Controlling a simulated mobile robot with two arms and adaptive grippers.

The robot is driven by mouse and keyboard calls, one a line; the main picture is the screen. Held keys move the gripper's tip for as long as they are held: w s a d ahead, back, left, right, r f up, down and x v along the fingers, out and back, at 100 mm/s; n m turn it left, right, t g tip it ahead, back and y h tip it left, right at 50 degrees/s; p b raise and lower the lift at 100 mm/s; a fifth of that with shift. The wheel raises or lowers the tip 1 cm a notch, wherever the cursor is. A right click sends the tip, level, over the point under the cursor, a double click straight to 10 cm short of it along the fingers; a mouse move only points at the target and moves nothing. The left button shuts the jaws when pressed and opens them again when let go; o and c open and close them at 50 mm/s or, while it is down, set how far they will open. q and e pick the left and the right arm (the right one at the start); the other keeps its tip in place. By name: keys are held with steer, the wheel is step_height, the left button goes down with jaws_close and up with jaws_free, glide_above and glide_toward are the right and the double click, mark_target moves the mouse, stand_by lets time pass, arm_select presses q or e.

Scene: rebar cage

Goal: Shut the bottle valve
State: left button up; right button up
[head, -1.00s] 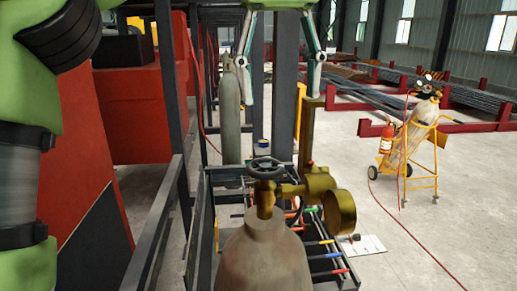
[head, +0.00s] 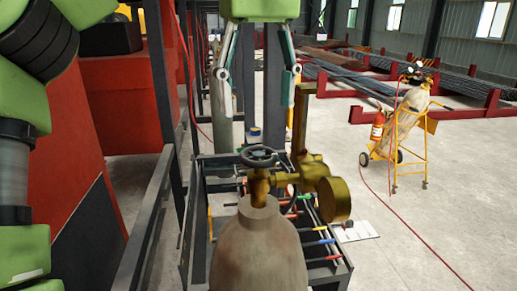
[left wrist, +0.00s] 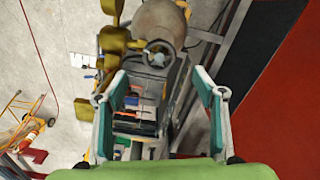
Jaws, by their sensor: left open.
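The gas bottle (head: 258,250) stands upright at the bottom middle of the head view. On top is a brass valve (head: 259,187) with a dark spoked handwheel (head: 258,157); a brass regulator with a round gauge (head: 333,198) sticks out to the right. My left gripper (head: 258,100) is open and empty, fingers pointing down, above and apart from the handwheel. In the left wrist view, the handwheel (left wrist: 158,55) appears beyond the gap between the open fingers (left wrist: 160,88), with the bottle (left wrist: 160,22) behind it. My right gripper is not in view.
A dark metal frame (head: 160,215) runs along the left, with red machinery (head: 120,105) behind it. A rack of coloured-handled tools (head: 318,243) stands by the bottle. A yellow bottle trolley (head: 408,135) is at the right, with a red hose across the open floor.

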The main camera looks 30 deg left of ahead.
mark_target(259, 155)
arm_select(q)
steer(key=shift+f, duration=4.75)
steer(key=c, duration=1.1)
